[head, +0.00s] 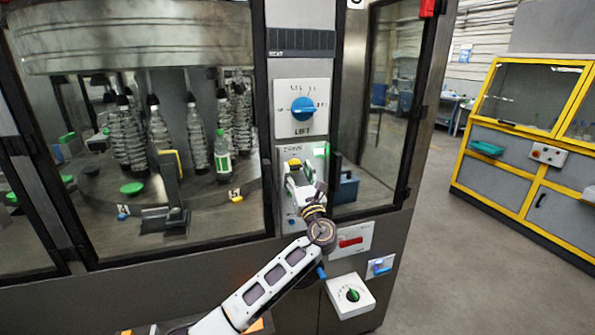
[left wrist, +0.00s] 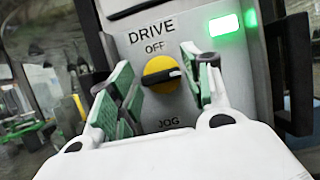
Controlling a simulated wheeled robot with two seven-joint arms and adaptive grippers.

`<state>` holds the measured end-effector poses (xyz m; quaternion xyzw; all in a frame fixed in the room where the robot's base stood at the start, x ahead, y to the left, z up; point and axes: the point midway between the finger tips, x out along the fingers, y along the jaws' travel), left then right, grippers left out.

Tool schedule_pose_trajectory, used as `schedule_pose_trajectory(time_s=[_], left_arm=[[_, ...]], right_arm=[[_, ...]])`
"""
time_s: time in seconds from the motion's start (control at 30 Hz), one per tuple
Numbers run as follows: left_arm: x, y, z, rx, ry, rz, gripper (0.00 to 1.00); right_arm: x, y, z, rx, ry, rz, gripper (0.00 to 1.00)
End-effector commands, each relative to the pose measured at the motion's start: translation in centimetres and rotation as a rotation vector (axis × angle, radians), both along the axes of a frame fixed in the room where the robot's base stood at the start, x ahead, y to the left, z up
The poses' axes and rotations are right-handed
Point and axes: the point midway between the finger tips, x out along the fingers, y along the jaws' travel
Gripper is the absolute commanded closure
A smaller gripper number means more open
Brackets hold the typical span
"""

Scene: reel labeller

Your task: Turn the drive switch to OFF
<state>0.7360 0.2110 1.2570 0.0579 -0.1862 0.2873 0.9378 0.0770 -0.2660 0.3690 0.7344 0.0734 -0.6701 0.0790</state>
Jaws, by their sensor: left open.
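The drive switch is a round yellow knob with a black pointer bar (left wrist: 160,75), on a light panel marked DRIVE in the left wrist view. OFF is printed above the knob and JOG below it. The bar lies roughly level, its end towards the right, not at OFF. In the head view the yellow knob (head: 293,162) shows just above my left gripper (head: 301,178). In the left wrist view my left gripper (left wrist: 160,88) is open, with one green-padded finger on each side of the knob. I cannot tell whether either finger touches it. My right gripper is not in view.
A lit green lamp (left wrist: 223,25) is at the panel's upper right. A dark handle (left wrist: 294,75) stands out to its right. Above is the LIFT panel with a blue knob (head: 303,109); below are a red switch (head: 350,242) and a green knob (head: 353,295). Glass doors flank the column.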

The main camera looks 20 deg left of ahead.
Motion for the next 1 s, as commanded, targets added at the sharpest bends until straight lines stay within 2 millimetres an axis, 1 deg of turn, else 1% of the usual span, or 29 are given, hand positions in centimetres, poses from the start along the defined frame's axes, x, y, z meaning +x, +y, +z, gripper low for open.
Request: schedule_pose_trajectory(time_s=[0.37, 0.63, 1.0], left_arm=[[0.29, 0.22, 0.12, -0.001, -0.001, 0.000, 0.51], [0.28, 0.20, 0.11, -0.001, -0.001, 0.000, 0.84], [0.30, 0.15, 0.04, -0.024, -0.015, -0.001, 0.84]], right_arm=[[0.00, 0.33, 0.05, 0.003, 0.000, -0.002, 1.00], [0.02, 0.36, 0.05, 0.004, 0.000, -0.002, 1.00], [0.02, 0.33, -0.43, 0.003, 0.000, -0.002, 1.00]])
